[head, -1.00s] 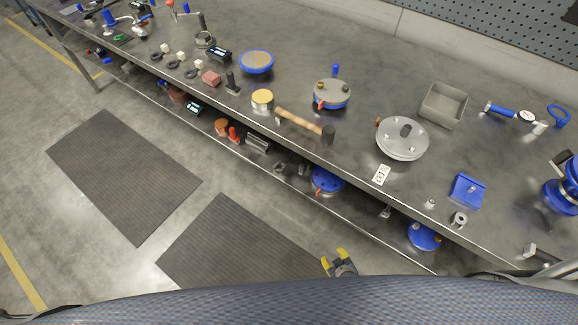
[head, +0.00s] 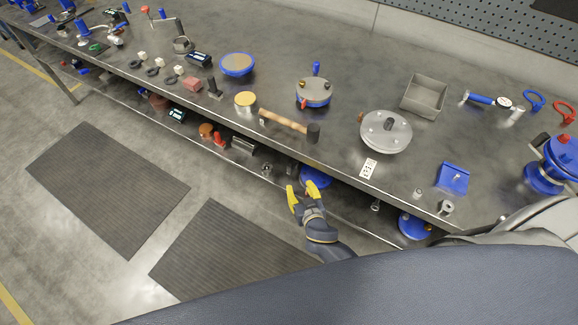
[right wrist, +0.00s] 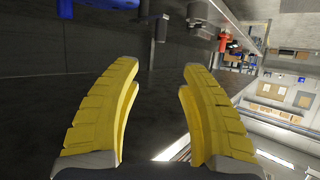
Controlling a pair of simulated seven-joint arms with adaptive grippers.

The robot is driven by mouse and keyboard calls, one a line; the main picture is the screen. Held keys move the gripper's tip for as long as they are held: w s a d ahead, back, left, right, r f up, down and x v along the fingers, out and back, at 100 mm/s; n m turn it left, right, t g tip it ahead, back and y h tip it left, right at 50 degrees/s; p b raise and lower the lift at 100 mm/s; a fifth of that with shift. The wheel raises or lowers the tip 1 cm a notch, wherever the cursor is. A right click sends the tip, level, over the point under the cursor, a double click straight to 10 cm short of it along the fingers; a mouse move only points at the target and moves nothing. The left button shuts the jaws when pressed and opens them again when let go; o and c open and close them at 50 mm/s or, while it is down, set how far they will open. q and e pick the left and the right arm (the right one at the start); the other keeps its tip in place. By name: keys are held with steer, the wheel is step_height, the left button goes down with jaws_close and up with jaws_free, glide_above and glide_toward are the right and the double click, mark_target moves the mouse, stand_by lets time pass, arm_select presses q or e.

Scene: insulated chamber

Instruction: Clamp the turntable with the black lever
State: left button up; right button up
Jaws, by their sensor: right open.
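My right gripper (head: 302,192) has yellow fingers and is open, in front of the bench edge near the lower shelf. In the right wrist view its fingers (right wrist: 155,80) are spread with nothing between them. I cannot tell for sure which thing is the turntable. A blue flanged device (head: 543,178) stands at the right end of the bench top, with a dark part on top that may be the black lever. A round blue-rimmed disc (head: 237,65) lies farther left on the bench, with no lever visible. My left gripper is not in view.
The bench top holds a grey lidded disc (head: 386,132), a round blue-handled fixture (head: 313,93), a mallet (head: 288,123), a grey bin (head: 424,95) and a blue block (head: 452,179). Blue round parts (head: 414,227) sit on the lower shelf. Floor mats (head: 108,188) lie in front.

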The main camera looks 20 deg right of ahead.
mark_target(290, 167)
steer(key=x, duration=1.5)
steer(key=shift+w+f, duration=0.2)
jaws_close()
stand_by(0.3)
